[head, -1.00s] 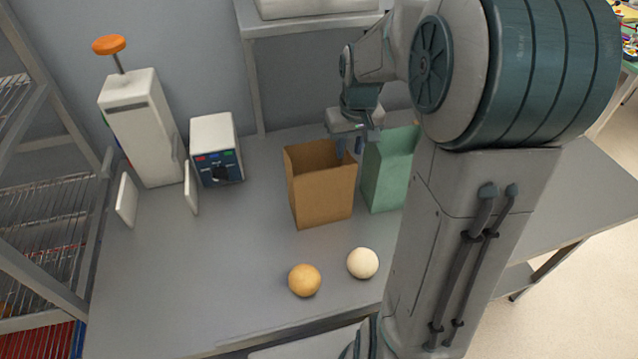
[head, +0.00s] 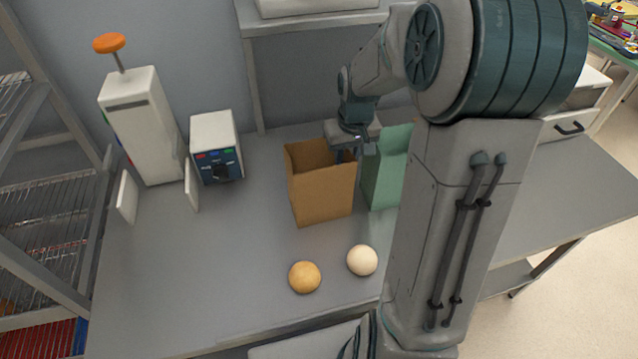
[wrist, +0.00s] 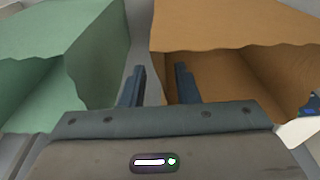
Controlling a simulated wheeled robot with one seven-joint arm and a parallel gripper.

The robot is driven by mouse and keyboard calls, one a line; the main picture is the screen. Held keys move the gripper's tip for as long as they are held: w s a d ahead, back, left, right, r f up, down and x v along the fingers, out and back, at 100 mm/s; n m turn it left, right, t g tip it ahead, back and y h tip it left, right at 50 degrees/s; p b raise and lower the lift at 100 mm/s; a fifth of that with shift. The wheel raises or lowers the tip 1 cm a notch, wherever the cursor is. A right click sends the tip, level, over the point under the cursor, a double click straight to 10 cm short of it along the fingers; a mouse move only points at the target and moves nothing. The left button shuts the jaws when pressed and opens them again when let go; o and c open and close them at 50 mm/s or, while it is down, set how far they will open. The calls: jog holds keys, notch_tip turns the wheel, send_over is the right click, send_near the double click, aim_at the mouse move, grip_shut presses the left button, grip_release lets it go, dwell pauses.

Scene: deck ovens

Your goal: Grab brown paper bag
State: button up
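The brown paper bag (head: 321,193) stands upright with its mouth open on the grey table, near the middle of the head view. In the wrist view the brown bag (wrist: 230,25) fills the right side. My gripper (head: 353,155) is at the bag's upper right edge, pointing down. In the wrist view my gripper (wrist: 159,85) has its two fingers apart. One finger overlaps the brown bag's opening and the other shows over the gap between the bags. The bag's side edge appears between them; contact cannot be told.
A green bag (head: 385,175) stands close beside the brown bag, partly behind my arm. Two round buns, one tan (head: 304,277) and one pale (head: 362,260), lie in front. The left table front is clear.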

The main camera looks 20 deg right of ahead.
jog(key=shift+c, duration=0.3)
grip_shut()
